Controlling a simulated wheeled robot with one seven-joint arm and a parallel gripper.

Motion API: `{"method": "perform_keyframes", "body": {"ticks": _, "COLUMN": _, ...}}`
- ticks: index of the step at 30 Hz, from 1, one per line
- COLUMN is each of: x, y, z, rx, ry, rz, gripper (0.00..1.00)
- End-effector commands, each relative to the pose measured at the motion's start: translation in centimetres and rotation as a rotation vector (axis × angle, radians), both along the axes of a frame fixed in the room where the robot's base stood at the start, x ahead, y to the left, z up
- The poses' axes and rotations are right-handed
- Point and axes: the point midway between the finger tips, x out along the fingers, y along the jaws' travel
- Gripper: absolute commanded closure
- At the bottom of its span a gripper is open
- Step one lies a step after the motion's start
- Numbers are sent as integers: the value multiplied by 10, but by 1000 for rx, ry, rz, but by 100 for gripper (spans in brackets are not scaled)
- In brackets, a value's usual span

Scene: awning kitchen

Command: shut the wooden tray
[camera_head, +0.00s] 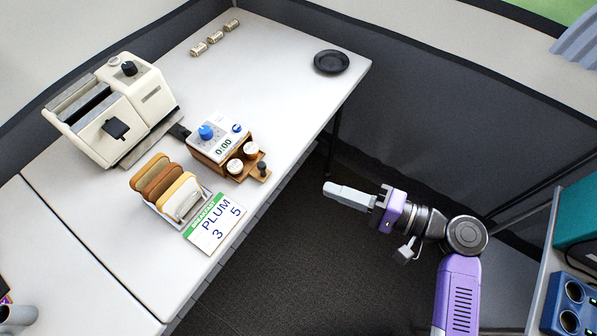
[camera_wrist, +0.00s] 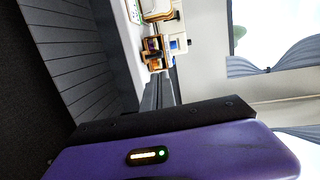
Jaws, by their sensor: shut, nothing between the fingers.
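The wooden tray (camera_head: 257,175) sticks out from the right side of a wooden box with a white timer panel (camera_head: 218,140) on the white counter. Two small white-topped jars (camera_head: 243,158) stand in the tray, and a dark knob (camera_head: 262,167) is at its outer end. My gripper (camera_head: 328,190) is shut and empty, out over the floor to the right of the tray, pointing left toward the counter and clear of it. In the wrist view the tray (camera_wrist: 153,54) and its box show small near the top middle, lying sideways.
A toast rack (camera_head: 187,205) with bread slices and a PLUM 35 card (camera_head: 213,225) stand near the tray at the counter edge. A cream toaster (camera_head: 115,108) is behind. A black plate (camera_head: 331,62) lies at the far corner. The space between my gripper and the counter is clear.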

Motion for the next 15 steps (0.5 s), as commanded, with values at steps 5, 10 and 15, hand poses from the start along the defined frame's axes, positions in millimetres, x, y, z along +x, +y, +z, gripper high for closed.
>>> {"method": "perform_keyframes", "body": {"ticks": 5, "x": 1, "y": 8, "z": 3, "rx": 13, "ry": 4, "rz": 25, "gripper": 100}}
{"method": "perform_keyframes", "body": {"ticks": 10, "x": 13, "y": 31, "z": 1, "rx": 12, "ry": 3, "rz": 25, "gripper": 100}}
{"method": "perform_keyframes", "body": {"ticks": 15, "x": 29, "y": 60, "z": -3, "rx": 12, "ry": 3, "rz": 24, "gripper": 100}}
